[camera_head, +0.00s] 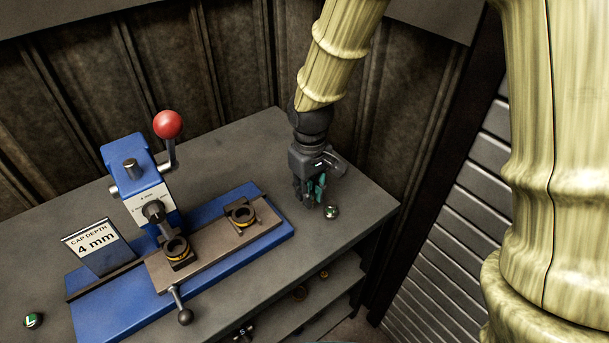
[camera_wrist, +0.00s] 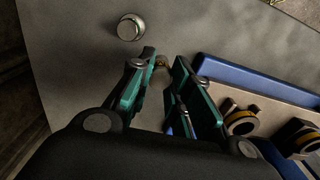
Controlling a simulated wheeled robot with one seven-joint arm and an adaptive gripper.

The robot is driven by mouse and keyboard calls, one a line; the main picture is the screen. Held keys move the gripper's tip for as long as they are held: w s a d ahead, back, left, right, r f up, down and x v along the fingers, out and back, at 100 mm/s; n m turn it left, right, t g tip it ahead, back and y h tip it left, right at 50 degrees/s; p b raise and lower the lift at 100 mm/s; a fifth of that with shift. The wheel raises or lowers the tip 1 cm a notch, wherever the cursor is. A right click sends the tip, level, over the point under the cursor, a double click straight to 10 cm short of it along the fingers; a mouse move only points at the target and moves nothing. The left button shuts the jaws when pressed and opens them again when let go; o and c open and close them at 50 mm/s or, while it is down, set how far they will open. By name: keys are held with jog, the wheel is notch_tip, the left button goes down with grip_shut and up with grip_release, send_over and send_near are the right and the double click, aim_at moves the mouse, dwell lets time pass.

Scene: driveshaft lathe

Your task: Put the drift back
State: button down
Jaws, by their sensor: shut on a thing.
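My gripper (camera_head: 310,200) points down over the right part of the bench, beyond the right end of the blue base. In the wrist view its green-padded fingers stand a little apart, with a small brass-coloured piece, which I take for the drift (camera_wrist: 161,62), between the tips. Most of this piece is hidden by the fingers, and its length cannot be told. The blue press (camera_head: 140,180) with a red-knobbed lever (camera_head: 168,125) stands left on the blue base (camera_head: 105,318). I cannot tell whether the held piece touches the bench.
A round metal piece (camera_head: 331,212) sits on the bench (camera_head: 365,205) close beside my gripper. Two yellow-ringed holders (camera_head: 177,249) (camera_head: 240,214) sit on the brown plate (camera_head: 210,243). A "CAP DEPTH 4 mm" sign (camera_head: 97,246) and a green-marked piece (camera_head: 33,320) are left. Ribbed wall stands behind.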

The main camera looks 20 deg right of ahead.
jog(key=w, duration=0.3)
jog(key=w+d+p, duration=0.1)
jog(key=w, duration=0.2)
jog(key=w+p, duration=0.1)
jog(key=w, duration=0.2)
jog(key=shift+w+d+f, duration=0.2)
jog(key=shift+d+f, duration=0.2)
jog(key=shift+f+p, duration=0.55)
jog(key=shift+f, duration=1.25)
jog(key=c, duration=1.4)
grip_release()
jog(key=shift+f, duration=0.15)
jog(key=shift+o, duration=0.3)
notch_tip(320, 180, up, 12)
jog(key=b, duration=0.2)
jog(key=shift+r, duration=0.2)
